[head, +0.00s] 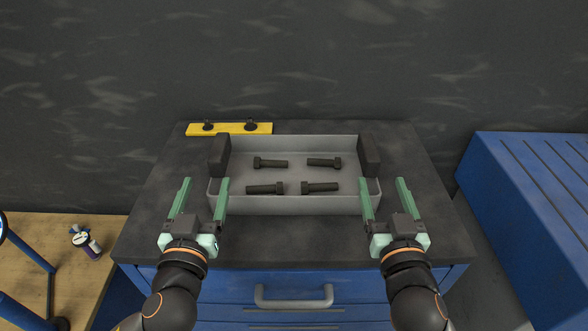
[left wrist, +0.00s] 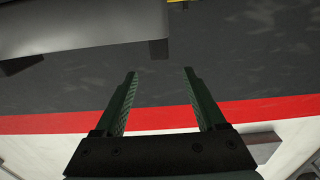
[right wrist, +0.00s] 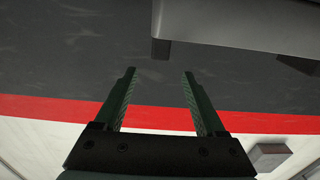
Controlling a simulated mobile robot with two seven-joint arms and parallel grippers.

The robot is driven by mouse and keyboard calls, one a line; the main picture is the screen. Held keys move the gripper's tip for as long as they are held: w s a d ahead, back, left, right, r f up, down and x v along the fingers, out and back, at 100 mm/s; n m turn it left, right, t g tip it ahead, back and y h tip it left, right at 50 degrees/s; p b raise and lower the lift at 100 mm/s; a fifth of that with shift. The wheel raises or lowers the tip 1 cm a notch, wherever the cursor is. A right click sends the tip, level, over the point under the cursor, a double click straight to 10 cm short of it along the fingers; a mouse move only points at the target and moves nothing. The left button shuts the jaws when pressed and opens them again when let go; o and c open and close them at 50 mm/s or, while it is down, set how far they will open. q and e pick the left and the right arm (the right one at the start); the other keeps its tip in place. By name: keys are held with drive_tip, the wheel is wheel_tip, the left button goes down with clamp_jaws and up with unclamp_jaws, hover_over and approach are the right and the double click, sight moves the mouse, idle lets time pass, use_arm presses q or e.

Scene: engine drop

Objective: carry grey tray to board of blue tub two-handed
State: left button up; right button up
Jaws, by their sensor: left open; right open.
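The grey tray (head: 292,205) lies on the dark top of a blue drawer cabinet and holds several dark bolts. It has a black block-shaped handle on its left end (head: 219,155) and its right end (head: 369,155). My left gripper (head: 204,188) is open and empty near the tray's front left corner, short of the left handle. My right gripper (head: 384,188) is open and empty near the front right corner, short of the right handle. The tray shows in the left wrist view (left wrist: 80,30) and right wrist view (right wrist: 235,22), beyond the fingers.
A yellow strip (head: 229,129) with two black knobs lies behind the tray at the back left. A blue slotted structure (head: 530,190) stands to the right, across a gap. A dark wall is behind the cabinet. A small bottle (head: 84,242) is at the far left.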

sight(219, 145)
use_arm(q)
drive_tip(key=w, duration=1.2)
drive_tip(key=shift+w, duration=0.35)
use_arm(e)
drive_tip(key=w, duration=1.2)
drive_tip(key=shift+w+f, duration=0.1)
drive_tip(key=shift+w, duration=0.25)
use_arm(q)
clamp_jaws()
use_arm(e)
clamp_jaws()
use_arm(q)
drive_tip(key=shift+w+r, duration=0.1)
drive_tip(key=shift+r, duration=0.25)
use_arm(e)
drive_tip(key=shift+w+r, duration=0.1)
drive_tip(key=shift+r, duration=0.35)
